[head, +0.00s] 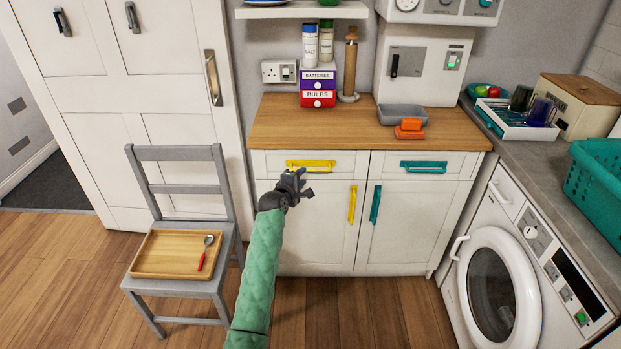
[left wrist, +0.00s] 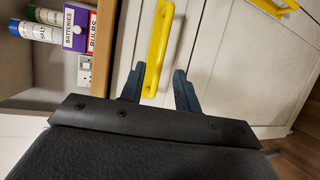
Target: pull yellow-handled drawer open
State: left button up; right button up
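The drawer (head: 270,164) with the yellow handle (head: 311,166) is at the upper left of the white cabinet and looks closed, its front in line with the teal-handled drawer (head: 463,165). My left gripper (head: 299,179) is in front of this drawer, just below the handle in the head view. In the left wrist view, the yellow handle (left wrist: 160,45) runs lengthwise and its near end lies between my two spread dark fingers (left wrist: 158,80). The fingers are open; I cannot tell whether they touch the handle. My right gripper is out of view.
Below are cabinet doors with a yellow handle (head: 352,204) and a teal handle (head: 375,204). A grey chair (head: 178,154) bearing a wooden tray (head: 150,268) stands at left. A washing machine (head: 500,285) is at right. The floor before the cabinet is clear.

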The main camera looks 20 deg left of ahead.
aim_at(309, 170)
pick_arm(q)
jog(key=shift+p+x, duration=0.35)
jog(key=shift+x, duration=3.2)
grip_shut()
